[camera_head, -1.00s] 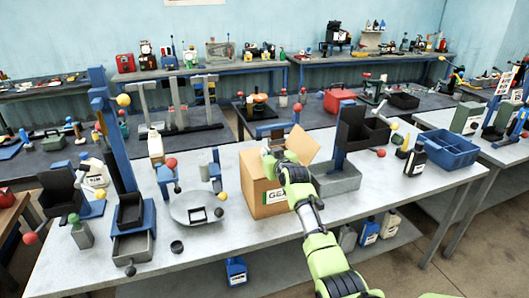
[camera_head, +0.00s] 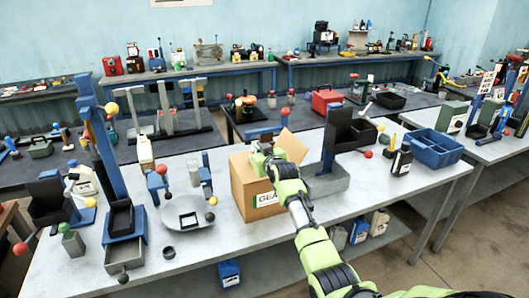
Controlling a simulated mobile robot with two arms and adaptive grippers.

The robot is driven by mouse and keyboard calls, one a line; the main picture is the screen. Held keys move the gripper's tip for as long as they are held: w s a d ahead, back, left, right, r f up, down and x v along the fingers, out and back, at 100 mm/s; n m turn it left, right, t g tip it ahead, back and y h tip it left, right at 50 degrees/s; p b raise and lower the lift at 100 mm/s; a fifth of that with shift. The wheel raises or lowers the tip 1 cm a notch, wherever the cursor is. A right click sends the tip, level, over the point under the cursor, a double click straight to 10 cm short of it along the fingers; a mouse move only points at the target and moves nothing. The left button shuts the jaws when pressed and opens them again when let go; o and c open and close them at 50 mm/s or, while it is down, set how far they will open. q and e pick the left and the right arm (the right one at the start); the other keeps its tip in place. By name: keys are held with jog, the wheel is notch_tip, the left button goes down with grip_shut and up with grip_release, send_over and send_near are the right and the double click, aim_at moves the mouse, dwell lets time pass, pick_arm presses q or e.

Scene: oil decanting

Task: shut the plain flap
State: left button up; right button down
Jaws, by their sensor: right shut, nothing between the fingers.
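A brown cardboard box (camera_head: 240,188) stands on the near grey workbench, with a partly covered label (camera_head: 267,199) on its front. One bare cardboard flap (camera_head: 292,146) stands up and tilts outward at the box's right rear. It shows no print, and it is the only flap I see clearly raised. My right gripper (camera_head: 264,163) is shut and empty at the top of the box, left of the raised flap. Its arm hides part of the box's top and right side. I cannot tell whether the fingertips touch the cardboard. My left gripper is out of view.
A grey tray with a dark bin on a blue post (camera_head: 327,184) stands close to the right of the box. A round grey dish (camera_head: 187,213) stands to the left. A blue divided crate (camera_head: 434,147) is farther right. Bare bench lies in front of the box.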

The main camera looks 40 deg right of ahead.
pick_arm(q)
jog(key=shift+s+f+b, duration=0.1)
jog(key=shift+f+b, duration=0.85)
jog(key=shift+b, duration=0.6)
pick_arm(e)
jog(key=r+v, duration=0.1)
jog(key=v, duration=0.9)
